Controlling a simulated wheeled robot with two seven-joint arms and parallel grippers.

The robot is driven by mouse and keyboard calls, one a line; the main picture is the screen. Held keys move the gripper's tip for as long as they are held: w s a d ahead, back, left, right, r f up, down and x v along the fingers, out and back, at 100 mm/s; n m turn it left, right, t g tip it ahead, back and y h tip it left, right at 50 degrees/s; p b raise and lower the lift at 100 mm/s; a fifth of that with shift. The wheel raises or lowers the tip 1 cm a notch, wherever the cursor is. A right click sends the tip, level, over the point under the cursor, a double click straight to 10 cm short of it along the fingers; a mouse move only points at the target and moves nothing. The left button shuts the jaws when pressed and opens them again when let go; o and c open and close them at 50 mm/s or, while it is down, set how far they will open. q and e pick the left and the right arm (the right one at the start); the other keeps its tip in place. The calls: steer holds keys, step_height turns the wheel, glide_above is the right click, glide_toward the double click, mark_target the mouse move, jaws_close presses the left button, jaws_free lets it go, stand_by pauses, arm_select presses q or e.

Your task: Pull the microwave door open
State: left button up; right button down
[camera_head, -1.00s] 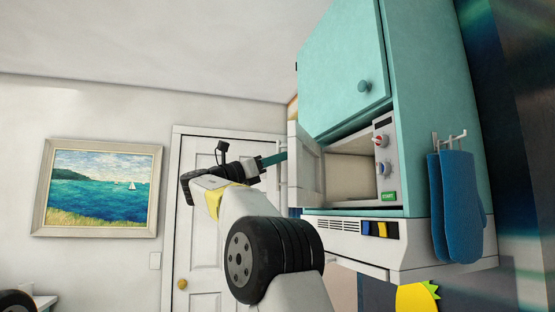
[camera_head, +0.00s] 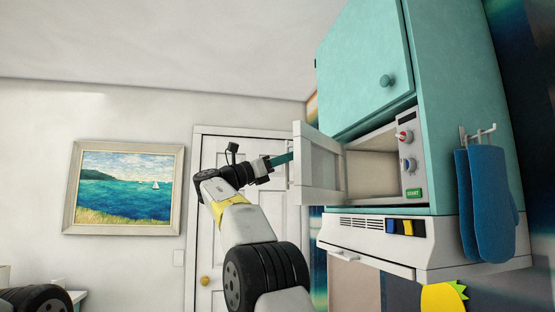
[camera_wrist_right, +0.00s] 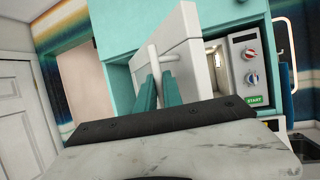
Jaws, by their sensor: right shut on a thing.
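The microwave (camera_head: 375,170) sits in the teal cabinet, its bare cavity showing. Its white door (camera_head: 319,165) stands swung open, hinged at the left side of the opening and sticking out toward me. My right gripper (camera_head: 290,158) is at the door's outer edge, with teal fingers shut on the door handle. In the right wrist view the two teal fingers (camera_wrist_right: 160,88) close around the white bar handle (camera_wrist_right: 152,58) on the door (camera_wrist_right: 185,55). My left gripper is not in view; a dark part of my own body shows at the lower left.
A teal cupboard with a round knob (camera_head: 386,81) is above the microwave. A white hood (camera_head: 420,240) with blue and yellow switches is below. Blue oven mitts (camera_head: 487,200) hang on the right side. A white room door (camera_head: 240,210) and a painting (camera_head: 124,187) are behind.

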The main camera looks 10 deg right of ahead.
steer(key=c, duration=1.8)
jaws_free()
steer(key=shift+d, duration=0.2)
steer(key=shift+o, duration=0.2)
steer(key=shift+a, duration=0.1)
steer(key=v, duration=0.7)
steer(key=shift+a, duration=0.35)
steer(key=shift+f, duration=0.1)
